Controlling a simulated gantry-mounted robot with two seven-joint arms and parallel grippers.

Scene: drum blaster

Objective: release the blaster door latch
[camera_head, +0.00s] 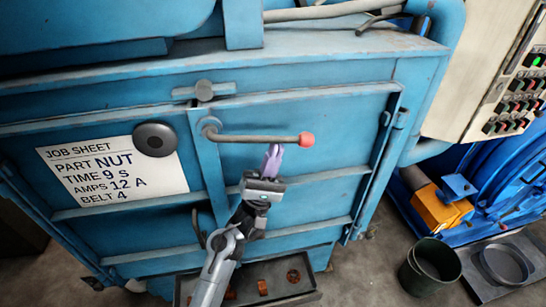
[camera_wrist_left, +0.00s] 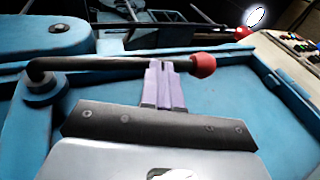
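The blaster door latch (camera_head: 255,138) is a dark horizontal lever with a red knob at its right end and a pivot at its left end. It lies across the top of the blue door (camera_head: 330,115), and the door looks shut. The latch also shows in the left wrist view (camera_wrist_left: 105,63). My left gripper (camera_head: 273,155) has its purple fingers pointing up at the lever from below, near the knob. In the left wrist view its fingertips (camera_wrist_left: 160,66) lie close together at the lever; whether they touch it I cannot tell. My right gripper is out of view.
A job sheet (camera_head: 85,180) and a round black knob (camera_head: 155,139) are on the panel left of the door. A tray of parts (camera_head: 245,285) sits below. A dark bucket (camera_head: 430,267) stands on the floor at right, below a control box (camera_head: 490,75).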

